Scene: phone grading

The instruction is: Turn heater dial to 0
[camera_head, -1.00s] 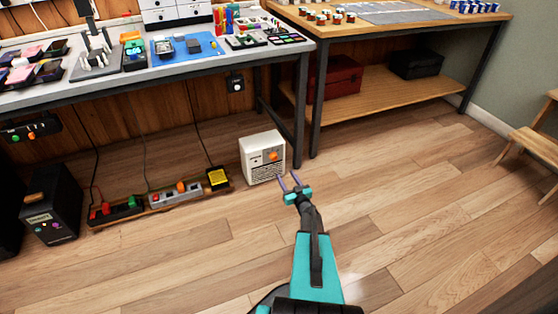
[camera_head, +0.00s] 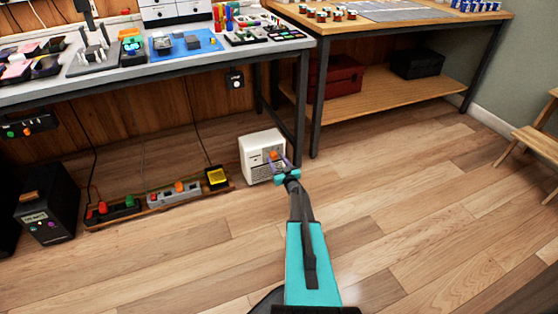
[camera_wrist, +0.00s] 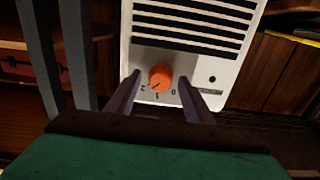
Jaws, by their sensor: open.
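The white heater (camera_head: 254,151) stands on the floor under the workbench, near the bench's right leg. Its orange dial (camera_wrist: 162,78) sits on a grey panel with marks 2, 1 and 0 beside it in the wrist view; the dial also shows in the head view (camera_head: 273,156). In the wrist view the dial's dark pointer mark is at its lower left. My gripper (camera_wrist: 160,80) is open, with one purple finger on each side of the dial. I see gaps between the fingers and the dial. In the head view my gripper (camera_head: 277,163) covers part of the heater's front.
Power strips (camera_head: 175,194) lie on a wooden board left of the heater, with a yellow-topped box (camera_head: 216,178). A dark metal bench leg (camera_head: 301,105) stands close on the heater's right. The wooden floor (camera_head: 400,210) to the right is clear.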

